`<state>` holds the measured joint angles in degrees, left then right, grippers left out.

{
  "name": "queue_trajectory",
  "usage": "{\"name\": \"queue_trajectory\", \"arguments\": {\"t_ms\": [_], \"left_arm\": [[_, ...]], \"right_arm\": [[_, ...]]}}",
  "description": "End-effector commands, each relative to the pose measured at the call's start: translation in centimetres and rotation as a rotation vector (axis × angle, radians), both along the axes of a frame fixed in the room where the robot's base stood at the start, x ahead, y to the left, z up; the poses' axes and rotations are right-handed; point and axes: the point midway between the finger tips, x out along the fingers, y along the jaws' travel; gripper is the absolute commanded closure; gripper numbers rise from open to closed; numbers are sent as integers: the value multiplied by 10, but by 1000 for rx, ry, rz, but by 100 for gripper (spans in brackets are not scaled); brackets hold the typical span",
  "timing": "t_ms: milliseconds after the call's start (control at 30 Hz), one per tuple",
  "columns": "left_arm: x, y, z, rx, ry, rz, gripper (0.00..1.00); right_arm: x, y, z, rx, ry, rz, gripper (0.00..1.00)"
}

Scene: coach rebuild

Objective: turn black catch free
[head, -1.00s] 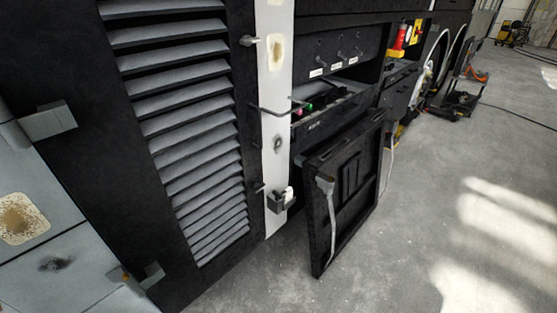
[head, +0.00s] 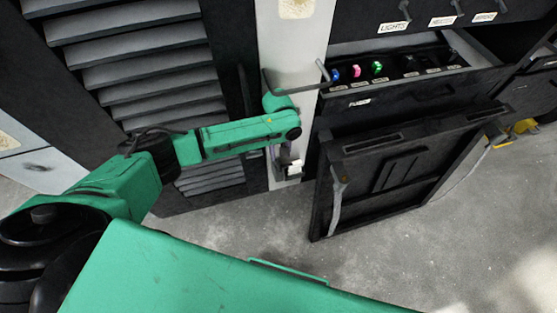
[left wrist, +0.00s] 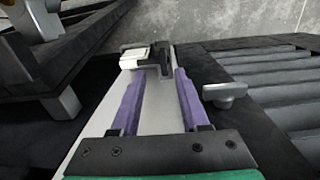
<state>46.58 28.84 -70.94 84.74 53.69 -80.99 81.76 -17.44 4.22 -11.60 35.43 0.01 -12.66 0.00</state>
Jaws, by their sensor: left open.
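In the left wrist view, a small black catch (left wrist: 161,54) with a white block (left wrist: 133,58) beside it sits at the far end of the pale post (left wrist: 160,117). In the head view the white block (head: 295,169) shows low on the white post (head: 292,40), the catch partly hidden by my arm. My left gripper (left wrist: 159,73) is open, its two purple fingers apart and pointing along the post towards the catch. Nothing is between the fingers but the post's face behind them. Whether a fingertip touches the catch, I cannot tell. My right gripper is not in view.
A grey T-shaped handle (left wrist: 224,92) stands out right of the fingers, on the louvred door (head: 135,50). A dark flap (head: 400,175) hangs open right of the post, under the fuse drawer (head: 430,90). Grey floor lies below.

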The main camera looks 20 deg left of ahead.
Motion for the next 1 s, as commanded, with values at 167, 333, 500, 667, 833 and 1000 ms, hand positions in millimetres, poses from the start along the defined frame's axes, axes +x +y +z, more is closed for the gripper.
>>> {"name": "queue_trajectory", "arguments": {"t_ms": [167,333,500,667,833,1000], "left_arm": [[1,8,-10,29,17,47,55],[1,7,-46,29,15,45,55],[2,7,-68,25,13,44,55],[2,7,-70,24,12,43,55],[2,7,-70,24,12,43,86],[2,7,-70,24,12,43,100]], "right_arm": [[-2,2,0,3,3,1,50],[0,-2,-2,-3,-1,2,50],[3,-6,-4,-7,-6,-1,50],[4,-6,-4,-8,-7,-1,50],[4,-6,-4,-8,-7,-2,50],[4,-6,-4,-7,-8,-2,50]]}}
